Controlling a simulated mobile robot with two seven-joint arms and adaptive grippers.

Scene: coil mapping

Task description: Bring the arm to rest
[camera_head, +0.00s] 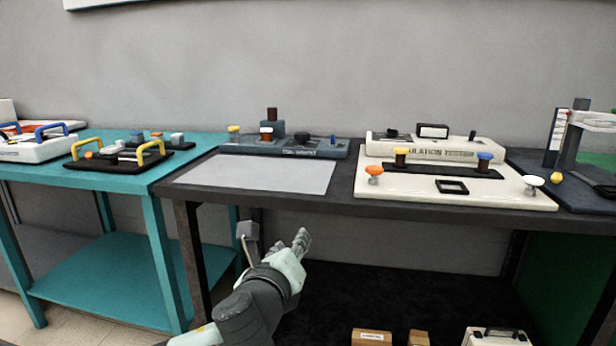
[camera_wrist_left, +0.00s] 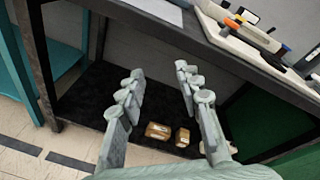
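My left gripper (camera_head: 274,236) is in front of the dark table (camera_head: 440,206), below the height of its top. In the left wrist view its two fingers stand well apart (camera_wrist_left: 159,72), with nothing between them. It is open and touches nothing that I can see. My right gripper is in neither view.
The dark table carries a grey sheet (camera_head: 255,174), a coil unit (camera_head: 285,149) and a white insulation tester board (camera_head: 400,187). A teal table (camera_head: 110,183) stands left. Cardboard boxes (camera_head: 371,337) and a white case (camera_head: 497,337) lie low under the dark table.

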